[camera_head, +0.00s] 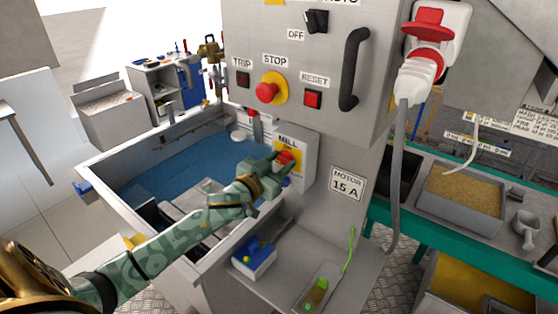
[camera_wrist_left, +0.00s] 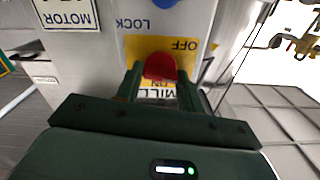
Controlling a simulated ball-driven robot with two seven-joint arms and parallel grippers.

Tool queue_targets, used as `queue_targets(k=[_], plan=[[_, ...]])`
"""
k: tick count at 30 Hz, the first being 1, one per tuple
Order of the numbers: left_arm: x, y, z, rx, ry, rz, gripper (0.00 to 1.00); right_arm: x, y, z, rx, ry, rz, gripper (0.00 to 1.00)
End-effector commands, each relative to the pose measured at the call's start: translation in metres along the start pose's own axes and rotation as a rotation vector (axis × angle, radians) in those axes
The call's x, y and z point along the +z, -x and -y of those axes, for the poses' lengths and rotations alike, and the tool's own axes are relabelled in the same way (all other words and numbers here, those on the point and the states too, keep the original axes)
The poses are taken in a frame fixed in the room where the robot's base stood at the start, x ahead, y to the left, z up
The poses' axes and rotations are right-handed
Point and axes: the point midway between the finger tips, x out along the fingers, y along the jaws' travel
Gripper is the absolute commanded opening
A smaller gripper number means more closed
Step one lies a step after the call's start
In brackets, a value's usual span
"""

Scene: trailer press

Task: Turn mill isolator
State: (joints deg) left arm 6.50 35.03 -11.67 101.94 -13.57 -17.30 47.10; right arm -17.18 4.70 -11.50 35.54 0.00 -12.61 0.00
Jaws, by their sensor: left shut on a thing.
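The mill isolator (camera_head: 297,150) is a grey box with a yellow plate and a red knob (camera_head: 284,157), under a MILL label on the front of the grey cabinet. My left gripper (camera_head: 280,162) reaches it from the left and is shut on the red knob. In the left wrist view the red knob (camera_wrist_left: 160,66) sits between the two green fingers, with OFF and ON labels showing upside down on the yellow plate (camera_wrist_left: 185,47). The fingers hide part of the knob, so its exact angle is hard to tell. My right gripper is not in view.
Above are a red stop button (camera_head: 267,92), a red reset button (camera_head: 313,98) and a black handle (camera_head: 354,69). A red-and-white plug (camera_head: 428,55) with a hanging grey cable is at the right. A blue-floored tray (camera_head: 180,160) lies behind my left arm.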

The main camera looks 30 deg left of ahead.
Motion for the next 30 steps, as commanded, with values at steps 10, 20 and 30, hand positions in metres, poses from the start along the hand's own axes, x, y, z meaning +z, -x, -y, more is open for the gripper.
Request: queue_targets(k=[10, 20, 30], plan=[[-0.002, 0.0, 0.0, -0.001, -0.319, 0.001, 0.15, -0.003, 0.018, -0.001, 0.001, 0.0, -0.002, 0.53], [-0.001, 0.0, -0.001, 0.0, -0.632, 0.001, 0.15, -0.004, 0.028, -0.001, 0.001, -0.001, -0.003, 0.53], [0.001, 0.0, -0.003, 0.001, -0.956, 0.0, 0.15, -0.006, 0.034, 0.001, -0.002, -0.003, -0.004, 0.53]])
